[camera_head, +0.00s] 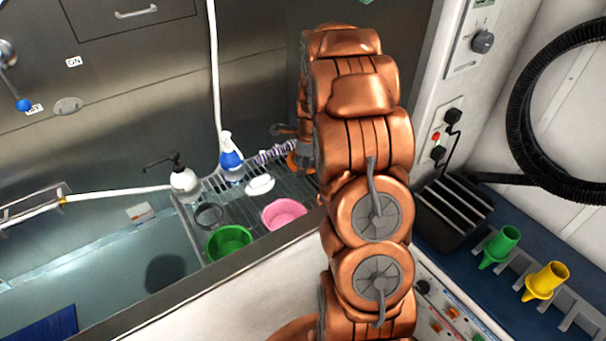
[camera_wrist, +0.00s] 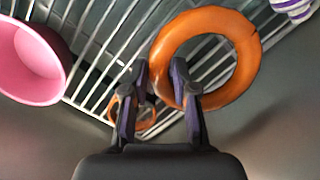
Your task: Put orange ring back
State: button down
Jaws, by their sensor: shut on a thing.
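The orange ring (camera_wrist: 222,82) is in the wrist view, above a wire rack (camera_wrist: 95,85). My gripper (camera_wrist: 160,72) is shut on the left part of its rim, with one finger on each side. The rest of the ring sticks out to the right of the fingers. In the head view a bit of orange (camera_head: 293,162) shows beside my arm at the rack's right end, and my arm hides most of the gripper there. A smaller orange loop (camera_wrist: 146,117) shows behind the fingers; I cannot tell if it is a reflection.
A pink bowl (camera_head: 284,214), green bowl (camera_head: 229,240), dark ring (camera_head: 208,215), white soap-like piece (camera_head: 260,185), blue-white bottle (camera_head: 230,155) and pump bottle (camera_head: 184,180) stand on the rack. Green (camera_head: 501,246) and yellow nozzles (camera_head: 546,281) sit at the right. A steel wall stands behind.

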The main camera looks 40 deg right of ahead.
aim_at(303, 184)
jog(key=shift+f+p, duration=0.55)
jog(key=shift+f, duration=1.6)
jog(key=shift+f, duration=0.15)
jog(key=c, duration=0.9)
grip_release()
